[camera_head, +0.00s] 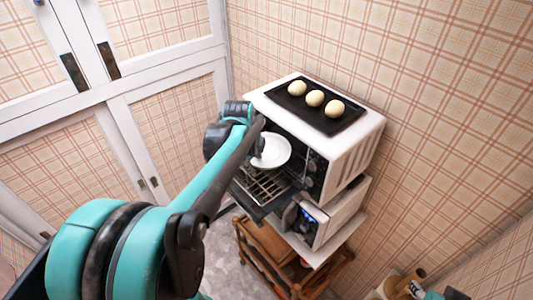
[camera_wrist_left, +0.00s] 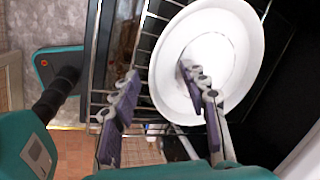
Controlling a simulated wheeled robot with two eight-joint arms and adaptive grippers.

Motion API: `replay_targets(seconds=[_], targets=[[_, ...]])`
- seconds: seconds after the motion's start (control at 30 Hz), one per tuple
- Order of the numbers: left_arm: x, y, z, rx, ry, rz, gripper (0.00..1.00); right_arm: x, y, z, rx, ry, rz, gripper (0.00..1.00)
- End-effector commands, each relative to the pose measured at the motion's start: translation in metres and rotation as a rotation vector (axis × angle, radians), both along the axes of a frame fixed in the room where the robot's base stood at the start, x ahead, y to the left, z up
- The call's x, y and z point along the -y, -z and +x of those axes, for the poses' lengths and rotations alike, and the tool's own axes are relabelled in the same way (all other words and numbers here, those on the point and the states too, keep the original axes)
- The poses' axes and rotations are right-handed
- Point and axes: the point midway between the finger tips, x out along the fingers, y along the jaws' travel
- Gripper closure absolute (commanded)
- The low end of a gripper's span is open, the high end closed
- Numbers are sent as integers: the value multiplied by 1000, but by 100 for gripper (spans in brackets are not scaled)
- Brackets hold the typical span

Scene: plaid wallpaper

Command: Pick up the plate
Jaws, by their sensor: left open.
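The white round plate (camera_head: 271,151) lies on the wire rack of the open oven (camera_head: 350,150) in the head view. In the left wrist view the plate (camera_wrist_left: 240,45) fills the upper middle. My left gripper (camera_wrist_left: 160,73) is open and empty there. One finger is over the plate's inside and the other is over the rack, outside its left rim. I cannot tell whether either finger touches the plate. In the head view my left gripper (camera_head: 258,138) is at the plate's left side, partly hidden by its own arm.
A black tray (camera_head: 337,125) with three pale round buns stands on the oven. The oven's lowered door and wire rack (camera_head: 265,187) stick out in front. A second appliance (camera_head: 318,222) and a wooden cart (camera_head: 262,240) are below. White cupboards are at the left.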

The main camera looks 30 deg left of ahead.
Motion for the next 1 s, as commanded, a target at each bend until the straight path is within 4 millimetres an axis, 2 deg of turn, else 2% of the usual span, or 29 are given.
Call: replay_targets(seconds=[0.03,0.13,0.17,0.73,0.87,1.0], targets=[[0,0,0,0,0,0,71,0,0,0,0,0,0,60],[0,0,0,0,0,0,97,0,0,0,0,0,0,60],[0,0,0,0,0,0,100,0,0,0,0,0,0,60],[0,-3,-2,-1,0,0,100,0,-2,0,0,0,0,60],[-1,-13,-5,0,0,0,100,0,-10,0,0,0,0,60],[-1,-34,-4,0,0,0,100,0,-25,0,0,0,0,60]])
